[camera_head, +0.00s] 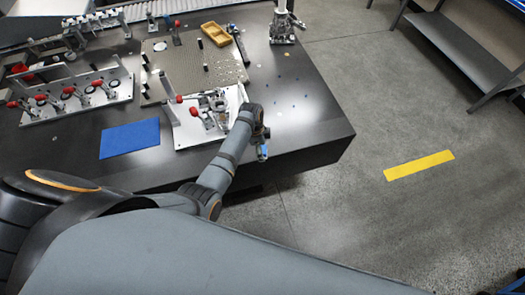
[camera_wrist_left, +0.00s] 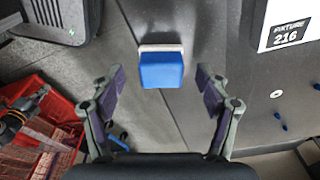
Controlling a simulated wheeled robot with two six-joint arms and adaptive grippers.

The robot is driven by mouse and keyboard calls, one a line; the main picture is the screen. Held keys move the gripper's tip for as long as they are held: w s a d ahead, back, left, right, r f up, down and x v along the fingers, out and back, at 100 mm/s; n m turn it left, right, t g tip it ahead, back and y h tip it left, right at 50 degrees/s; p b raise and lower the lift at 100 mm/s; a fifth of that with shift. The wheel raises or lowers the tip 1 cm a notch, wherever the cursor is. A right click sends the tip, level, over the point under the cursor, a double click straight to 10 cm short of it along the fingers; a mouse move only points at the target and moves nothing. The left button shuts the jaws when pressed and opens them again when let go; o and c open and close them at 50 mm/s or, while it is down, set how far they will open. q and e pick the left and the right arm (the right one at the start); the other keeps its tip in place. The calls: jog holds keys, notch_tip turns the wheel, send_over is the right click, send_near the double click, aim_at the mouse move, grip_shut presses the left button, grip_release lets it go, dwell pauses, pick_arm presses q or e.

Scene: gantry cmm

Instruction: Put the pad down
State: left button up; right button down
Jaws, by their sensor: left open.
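A small blue pad (camera_wrist_left: 162,70) with a pale strip along its far side shows in the left wrist view, between and just beyond the fingertips. Gaps separate it from both fingers. My left gripper (camera_wrist_left: 160,78) is open around that line. In the head view the left gripper (camera_head: 262,146) points down near the table's front edge, and a bit of blue shows at its tip. I cannot tell whether the pad rests on anything. A flat blue mat (camera_head: 130,138) lies on the dark table (camera_head: 310,120), left of the gripper. My right gripper is not in view.
A white fixture plate (camera_head: 186,136) with red-handled clamps stands just left of the gripper. Another clamp fixture (camera_head: 75,97), a perforated plate (camera_head: 185,65) and a yellow tray (camera_head: 215,33) lie farther back. Small blue spots dot the table. A red crate (camera_wrist_left: 62,110) shows lower left.

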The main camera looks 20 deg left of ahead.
pick_arm(q)
jog(key=shift+w+d+f, duration=0.15)
jog(key=shift+f, duration=0.75)
jog(key=shift+r, duration=0.1)
jog(key=c, duration=1.3)
